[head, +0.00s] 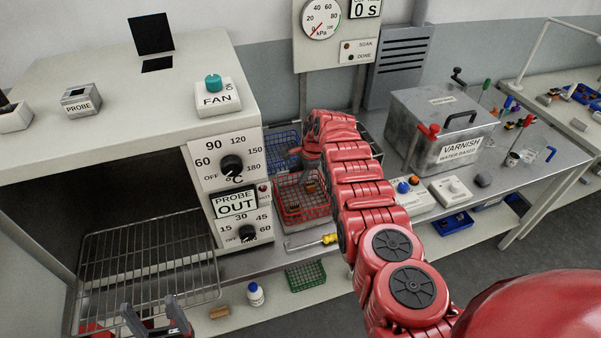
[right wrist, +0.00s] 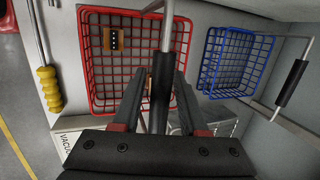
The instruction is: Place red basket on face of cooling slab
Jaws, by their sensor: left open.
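The red basket (head: 318,213) is a wire basket standing on the metal bench right of the oven; the right wrist view shows it from above (right wrist: 96,85). A small orange-brown block with black slots (right wrist: 114,39) is inside it. Its handle has a black grip (right wrist: 163,82), which lies between the fingertips of my right gripper (right wrist: 163,75); I cannot tell whether they press on it. My left gripper (head: 155,317) is open and empty at the front edge of the oven rack. I cannot pick out the cooling slab.
A blue wire basket (right wrist: 228,60) stands beside the red one. The oven (head: 224,162) with dials is at left, with a wire rack (head: 150,262). A varnish tank (head: 415,127) stands at right.

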